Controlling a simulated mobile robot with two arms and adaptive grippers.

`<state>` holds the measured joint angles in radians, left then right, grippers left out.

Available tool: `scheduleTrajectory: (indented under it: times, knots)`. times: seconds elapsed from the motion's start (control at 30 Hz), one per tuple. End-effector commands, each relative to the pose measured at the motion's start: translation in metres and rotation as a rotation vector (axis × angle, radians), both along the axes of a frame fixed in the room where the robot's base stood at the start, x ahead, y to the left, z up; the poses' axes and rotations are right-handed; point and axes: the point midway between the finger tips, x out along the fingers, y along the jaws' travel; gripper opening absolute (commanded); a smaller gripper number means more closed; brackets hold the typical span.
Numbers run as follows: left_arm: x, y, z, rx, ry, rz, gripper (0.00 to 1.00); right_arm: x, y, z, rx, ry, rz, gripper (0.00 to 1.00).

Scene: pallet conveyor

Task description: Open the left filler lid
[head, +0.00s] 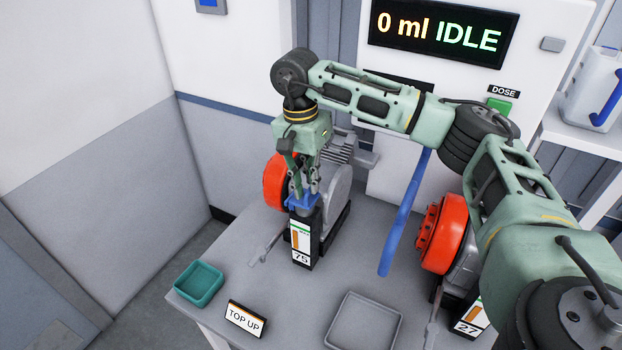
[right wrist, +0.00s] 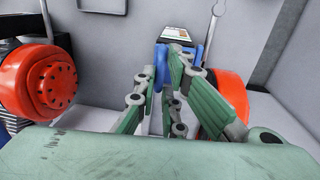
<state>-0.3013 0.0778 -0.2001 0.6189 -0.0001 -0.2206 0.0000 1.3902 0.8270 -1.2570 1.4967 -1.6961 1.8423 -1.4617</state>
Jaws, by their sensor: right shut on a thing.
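The left filler is a narrow black box (head: 301,236) with a white and orange label marked 75, on the table in front of the left machine. Its blue lid (head: 295,202) sits at the top of the box. My right gripper (head: 303,194) points down from above and is shut on the blue lid. In the right wrist view the fingers (right wrist: 170,88) close around the blue lid (right wrist: 162,62), with the labelled box (right wrist: 181,31) just beyond. The fingers partly cover the lid, so I cannot tell whether it has lifted. My left gripper is not in view.
A red-orange wheel (head: 276,181) is beside the left box. Another red machine (head: 441,233) and a box marked 27 (head: 470,325) stand right. A teal tray (head: 199,282), TOP UP sign (head: 245,318) and grey tray (head: 364,322) are in front.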

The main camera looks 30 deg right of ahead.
Motion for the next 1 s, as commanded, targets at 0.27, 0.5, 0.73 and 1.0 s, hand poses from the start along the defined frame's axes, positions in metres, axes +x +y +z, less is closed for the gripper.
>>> scheduleTrajectory:
  times: [0.27, 0.5, 0.73, 1.0]
  knots:
    - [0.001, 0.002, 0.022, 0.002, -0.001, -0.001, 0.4, 0.012, 0.007, 0.012, -0.099, 0.166, -0.001, 0.0]
    - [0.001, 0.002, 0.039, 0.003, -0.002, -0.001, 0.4, 0.02, 0.011, 0.016, -0.163, 0.273, -0.003, 0.0]
    - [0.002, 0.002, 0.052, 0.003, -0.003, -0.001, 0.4, 0.025, 0.014, 0.017, -0.207, 0.344, -0.004, 0.0]
    - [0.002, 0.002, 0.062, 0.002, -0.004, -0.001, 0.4, 0.03, 0.017, 0.016, -0.241, 0.403, -0.002, 0.0]
